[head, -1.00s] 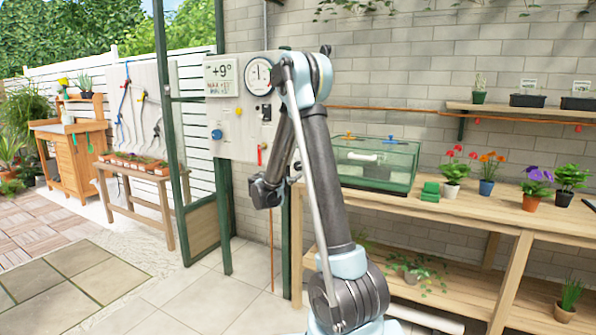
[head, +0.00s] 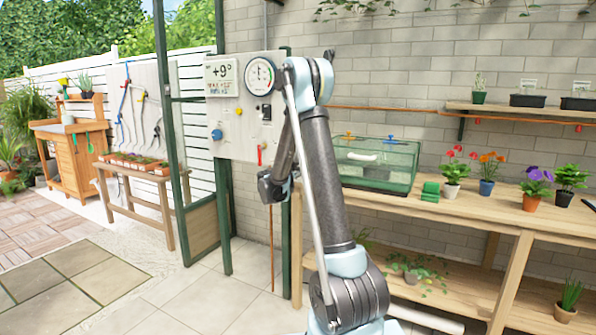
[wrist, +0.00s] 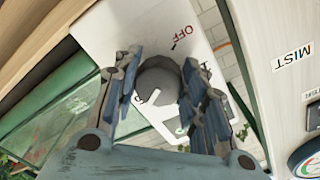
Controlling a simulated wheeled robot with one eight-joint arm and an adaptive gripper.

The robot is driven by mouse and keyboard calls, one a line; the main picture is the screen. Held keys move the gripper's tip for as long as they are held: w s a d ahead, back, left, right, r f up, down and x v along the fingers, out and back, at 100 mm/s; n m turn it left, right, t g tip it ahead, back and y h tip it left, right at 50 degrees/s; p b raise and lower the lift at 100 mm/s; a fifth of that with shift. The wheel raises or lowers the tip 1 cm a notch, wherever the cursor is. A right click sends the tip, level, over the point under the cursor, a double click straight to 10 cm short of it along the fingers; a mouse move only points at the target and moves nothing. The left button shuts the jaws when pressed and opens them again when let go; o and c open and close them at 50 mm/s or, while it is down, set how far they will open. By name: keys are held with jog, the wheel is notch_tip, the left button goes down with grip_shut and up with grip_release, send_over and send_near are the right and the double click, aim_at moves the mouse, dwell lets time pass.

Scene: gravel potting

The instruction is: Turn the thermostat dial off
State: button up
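The thermostat dial (wrist: 158,78) is a round grey knob with a white pointer mark, on a white panel (wrist: 108,33). A red "OFF" label (wrist: 183,33) with a short tick is printed above and right of the dial. In the wrist view my gripper (wrist: 160,62) has its two fingers apart, one on each side of the dial. I cannot tell whether the fingers touch it. In the head view my gripper (head: 272,188) is low beside the green post, left of my upright arm. The dial cannot be made out there.
A board (head: 238,148) with a "+9°" display, a round gauge (head: 260,76) and a blue knob (head: 217,134) stands behind my arm. A "MIST" panel (wrist: 275,85) is close on the wrist view's right. A bench (head: 470,220) with potted flowers stands at right.

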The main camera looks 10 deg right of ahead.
jog(key=shift+d, duration=0.3)
jog(key=shift+a, duration=0.15)
jog(key=shift+s, duration=0.1)
